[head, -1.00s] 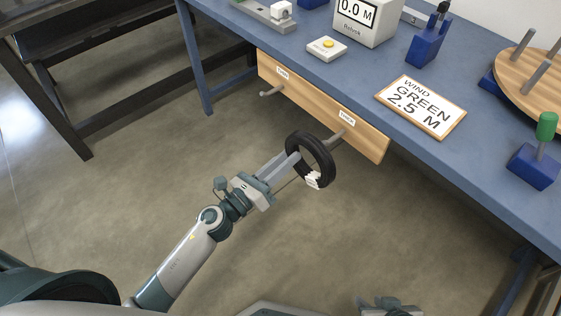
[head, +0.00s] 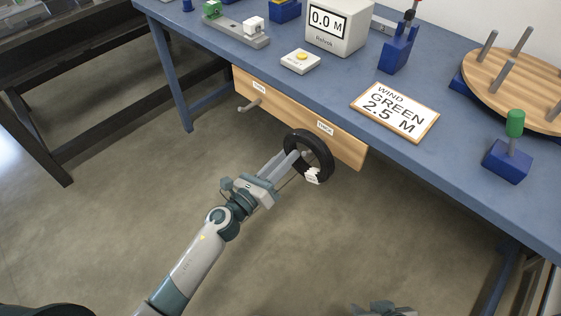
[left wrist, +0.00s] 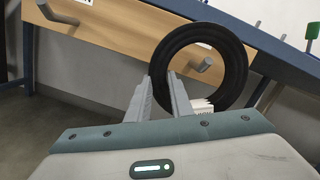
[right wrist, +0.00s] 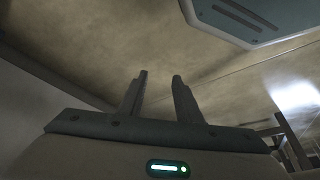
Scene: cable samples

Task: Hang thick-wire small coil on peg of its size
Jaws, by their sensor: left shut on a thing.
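The black wire coil (head: 326,160) is a thick dark ring with a white tag (head: 313,176) at its bottom. My left gripper (head: 288,162) is shut on the coil's near left side and holds it upright before the wooden board (head: 290,112). In the left wrist view, the board's right peg (left wrist: 206,64) shows through the ring's opening of the coil (left wrist: 238,65). I cannot tell whether the peg's tip is inside the ring or behind it. The left peg (head: 249,105) is bare. My right gripper (right wrist: 160,82) is open and empty.
The board hangs on the front of the blue table (head: 440,170), with a small label above each peg. On the table are a sign (head: 395,110), a meter box (head: 338,25), a button (head: 301,61) and a blue stand with a green top (head: 508,160). The floor before the board is clear.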

